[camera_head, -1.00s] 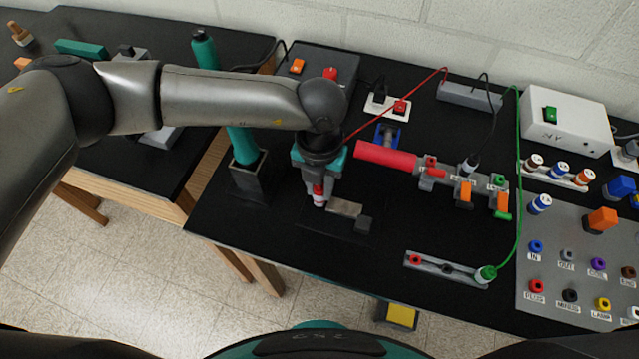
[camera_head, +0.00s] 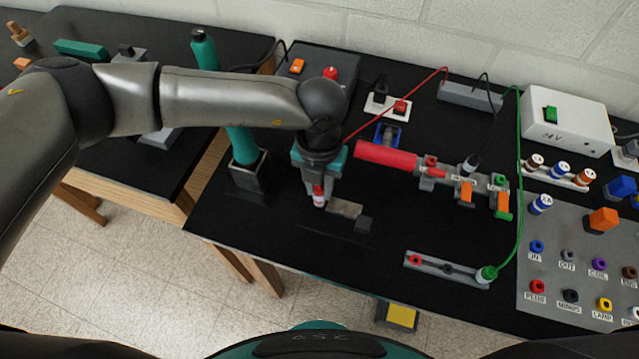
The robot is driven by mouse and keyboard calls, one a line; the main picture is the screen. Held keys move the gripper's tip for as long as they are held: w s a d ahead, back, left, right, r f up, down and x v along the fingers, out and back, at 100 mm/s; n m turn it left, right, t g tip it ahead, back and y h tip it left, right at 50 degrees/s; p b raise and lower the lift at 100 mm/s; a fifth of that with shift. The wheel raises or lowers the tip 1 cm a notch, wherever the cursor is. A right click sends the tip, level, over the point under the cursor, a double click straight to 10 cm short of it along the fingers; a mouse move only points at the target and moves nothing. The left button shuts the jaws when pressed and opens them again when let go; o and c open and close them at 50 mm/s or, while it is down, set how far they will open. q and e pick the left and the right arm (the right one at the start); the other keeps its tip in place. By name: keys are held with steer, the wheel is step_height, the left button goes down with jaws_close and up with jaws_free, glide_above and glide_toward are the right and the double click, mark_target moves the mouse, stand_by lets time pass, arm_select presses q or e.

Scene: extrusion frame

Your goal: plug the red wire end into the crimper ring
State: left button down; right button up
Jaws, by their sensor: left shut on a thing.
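My left gripper (camera_head: 319,189) points down over the black bench and is shut on the red wire end (camera_head: 319,199), a small red plug with a white tip. The red wire (camera_head: 400,105) runs from behind the gripper up to the grey block at the back. The wire end is just left of a low grey and black piece (camera_head: 345,209) on the bench, which may be the crimper. I cannot make out its ring, nor tell whether the wire end touches it. My right gripper is not in view.
A red cylinder (camera_head: 385,155) and grey clamps with orange levers (camera_head: 466,192) stand to the right. A grey holder (camera_head: 445,269) with the green wire end lies near the front edge. A teal tool (camera_head: 240,145) stands upright in a black holder at left. A socket panel (camera_head: 580,260) is far right.

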mark_target(320, 188)
arm_select(q)
steer(key=shift+f, duration=0.1)
stand_by(0.5)
steer(key=c, duration=0.6)
jaws_free()
step_height(320, 188, up, 15)
steer(key=shift+r+b, duration=0.15)
steer(key=shift+b, duration=0.25)
steer(key=shift+s, duration=0.1)
